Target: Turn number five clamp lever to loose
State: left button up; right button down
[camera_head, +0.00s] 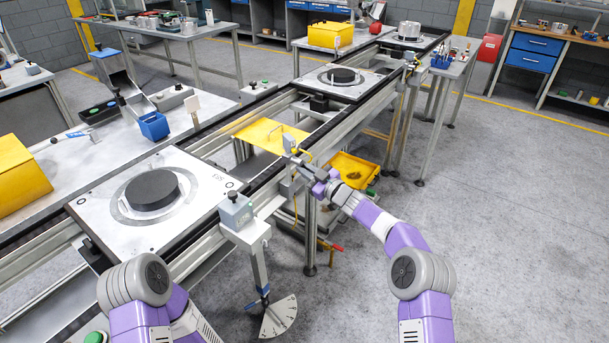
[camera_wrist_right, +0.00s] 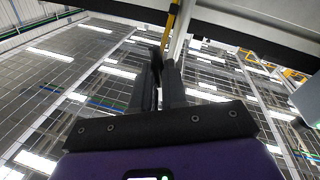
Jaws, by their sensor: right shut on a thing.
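A small grey clamp assembly (camera_head: 288,143) with a yellow part stands on the near rail of the conveyor, beside a yellow plate. My right gripper (camera_head: 299,165) reaches it from the right, with its fingers at the clamp. In the right wrist view the two dark fingers (camera_wrist_right: 157,78) are nearly together on a thin dark piece (camera_wrist_right: 156,62), seemingly the clamp lever. The lever's number and its exact angle are too small to read. My left arm shows at the lower left, but its gripper is out of view.
A pallet with a dark disc (camera_head: 152,190) sits on the conveyor to the left, another pallet (camera_head: 342,76) farther back. A yellow tray (camera_head: 352,170) lies below the rail. A post with a white fan-shaped dial (camera_head: 279,317) stands in front. The right floor is clear.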

jog(key=shift+w+d+r+n+g+y+b, duration=0.1)
jog(key=shift+w+r+n+g+y+b, duration=0.35)
jog(key=shift+n, duration=1.8)
jog(key=shift+s+d+r+n+y+b, duration=0.15)
jog(key=shift+n+y, duration=0.45)
jog(key=shift+n, duration=1.6)
jog(key=shift+w+r+n+g+y+b, duration=0.25)
jog(key=shift+r+n+y+b, duration=0.25)
jog(key=shift+n, duration=1.75)
jog(key=shift+f+n, duration=0.15)
jog(key=shift+n, duration=0.15)
jog(key=c, duration=1.5)
grip_release()
jog(key=o, duration=0.3)
jog(key=shift+s, duration=0.15)
jog(key=shift+d, duration=0.1)
